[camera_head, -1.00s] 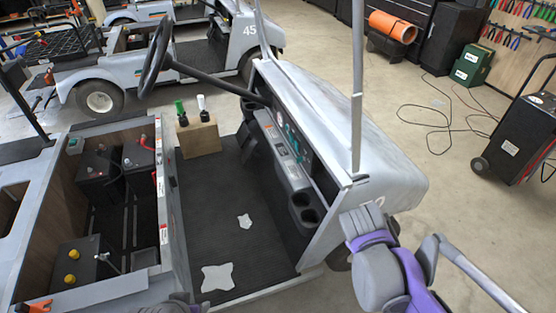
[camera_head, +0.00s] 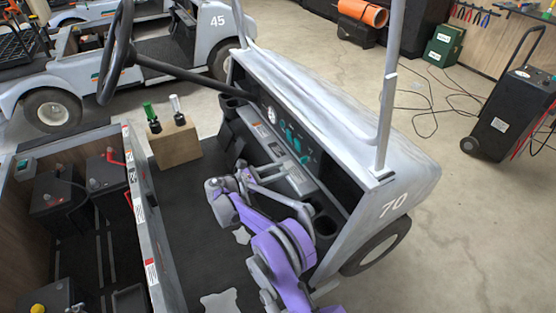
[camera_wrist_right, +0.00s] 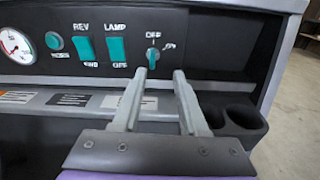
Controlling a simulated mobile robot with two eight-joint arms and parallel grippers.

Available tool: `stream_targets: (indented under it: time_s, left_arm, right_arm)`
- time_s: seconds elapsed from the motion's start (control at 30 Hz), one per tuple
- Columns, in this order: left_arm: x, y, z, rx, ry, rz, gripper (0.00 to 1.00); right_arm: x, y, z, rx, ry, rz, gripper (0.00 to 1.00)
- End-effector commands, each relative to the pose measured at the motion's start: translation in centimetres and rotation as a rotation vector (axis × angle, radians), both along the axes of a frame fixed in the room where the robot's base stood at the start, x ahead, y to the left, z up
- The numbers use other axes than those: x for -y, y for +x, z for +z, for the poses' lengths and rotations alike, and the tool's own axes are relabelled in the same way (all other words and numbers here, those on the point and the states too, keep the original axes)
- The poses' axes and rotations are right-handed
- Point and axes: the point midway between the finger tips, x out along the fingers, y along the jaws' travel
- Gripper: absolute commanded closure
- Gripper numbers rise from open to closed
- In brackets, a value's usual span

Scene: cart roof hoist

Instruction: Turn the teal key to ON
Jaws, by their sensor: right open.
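The teal key (camera_wrist_right: 153,56) sits on the dark dash panel in the right wrist view, upright under the OFF label, with a tilted label to its upper right. In the head view the key (camera_head: 309,158) is a tiny teal spot at the near end of the dash controls. My right gripper (camera_wrist_right: 160,74) is open and empty, its two fingertips just below the key and apart from it. In the head view my right gripper (camera_head: 272,173) reaches over the cart floor toward the dash. My left gripper is in no view.
A gauge (camera_wrist_right: 15,46), a round teal button (camera_wrist_right: 54,41), the REV/FWD switch (camera_wrist_right: 85,48) and the LAMP switch (camera_wrist_right: 117,50) lie left of the key. Cup holders (camera_wrist_right: 243,118) are at the lower right. The steering wheel (camera_head: 117,55) and roof post (camera_head: 387,90) stand nearby.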

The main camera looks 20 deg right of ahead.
Motion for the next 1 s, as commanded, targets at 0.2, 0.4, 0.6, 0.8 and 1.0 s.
stream_targets:
  time_s: [0.2,0.4,0.6,0.8,1.0]
  left_arm:
    - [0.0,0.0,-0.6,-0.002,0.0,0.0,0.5]
    - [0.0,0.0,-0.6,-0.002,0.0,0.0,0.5]
    - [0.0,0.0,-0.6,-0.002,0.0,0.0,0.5]
    - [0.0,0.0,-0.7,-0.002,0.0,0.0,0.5]
    - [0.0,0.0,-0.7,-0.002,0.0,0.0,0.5]
  right_arm:
    - [-0.2,0.4,-1.7,-0.046,-0.07,-0.008,0.57]
    - [2.5,0.5,-1.6,-0.046,-0.071,-0.01,0.57]
    - [6.4,0.8,-1.6,-0.045,-0.07,-0.011,0.57]
    - [9.2,1.1,-1.6,-0.044,-0.069,-0.008,0.57]
    - [10.2,1.2,-1.6,-0.044,-0.068,-0.007,0.57]
